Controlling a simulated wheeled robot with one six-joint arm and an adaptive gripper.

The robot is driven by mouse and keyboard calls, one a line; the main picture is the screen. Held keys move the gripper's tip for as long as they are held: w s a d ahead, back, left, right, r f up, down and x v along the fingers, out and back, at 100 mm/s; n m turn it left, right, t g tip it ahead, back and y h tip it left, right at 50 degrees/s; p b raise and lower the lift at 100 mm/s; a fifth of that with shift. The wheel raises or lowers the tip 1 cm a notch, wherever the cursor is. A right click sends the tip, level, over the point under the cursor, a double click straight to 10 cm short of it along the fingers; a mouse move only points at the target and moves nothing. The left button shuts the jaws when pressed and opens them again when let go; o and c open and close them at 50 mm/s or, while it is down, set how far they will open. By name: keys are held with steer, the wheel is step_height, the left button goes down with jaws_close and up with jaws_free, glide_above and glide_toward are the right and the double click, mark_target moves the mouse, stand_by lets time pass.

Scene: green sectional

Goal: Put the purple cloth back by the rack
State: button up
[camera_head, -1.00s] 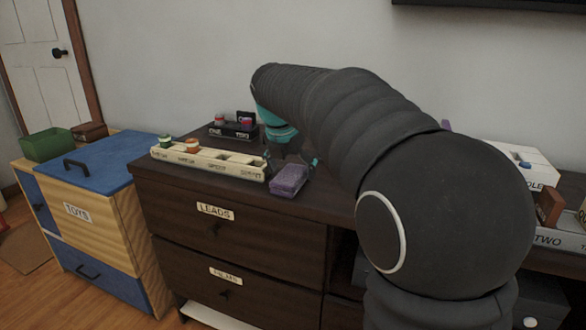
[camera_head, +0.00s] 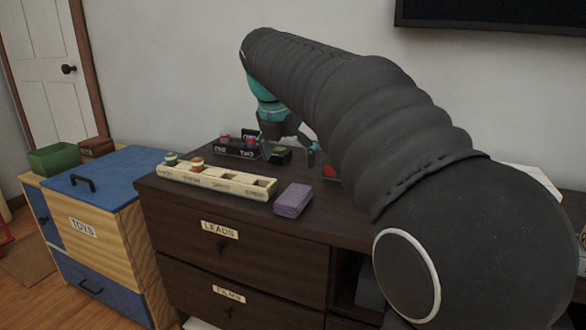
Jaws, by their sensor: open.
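The purple cloth (camera_head: 294,200) is a folded block lying on the dark dresser top. It sits just right of the right end of the long cream rack (camera_head: 215,181), close to it. The rack has several labelled slots; two jars stand in its left slots and the right slots look empty. My gripper (camera_head: 290,147) is open, above the dresser behind the rack and the cloth, and apart from the cloth. My arm hides part of the dresser to the right.
A black rack (camera_head: 235,149) with small items stands behind the cream rack, close to my gripper. A blue-topped toy chest (camera_head: 110,172) with a green bin (camera_head: 54,159) stands at left. The dresser (camera_head: 165,212) top in front of the cream rack is narrow but clear.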

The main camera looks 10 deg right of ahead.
steer(key=shift+v, duration=0.75)
steer(key=shift+s, duration=0.15)
steer(key=s+d+f+m+t+y, duration=0.1)
steer(key=s+f+m, duration=0.9)
steer(key=s+m, duration=0.3)
steer(key=s+d+f+m+y, duration=0.1)
steer(key=s+f+m, duration=0.9)
steer(key=s+m, duration=0.4)
steer(key=shift+d+m+t+y, duration=0.3)
steer(key=shift+m+t, duration=0.1)
steer(key=shift+m, duration=0.5)
steer(key=shift+w, duration=0.1)
steer(key=shift+c, duration=0.3)
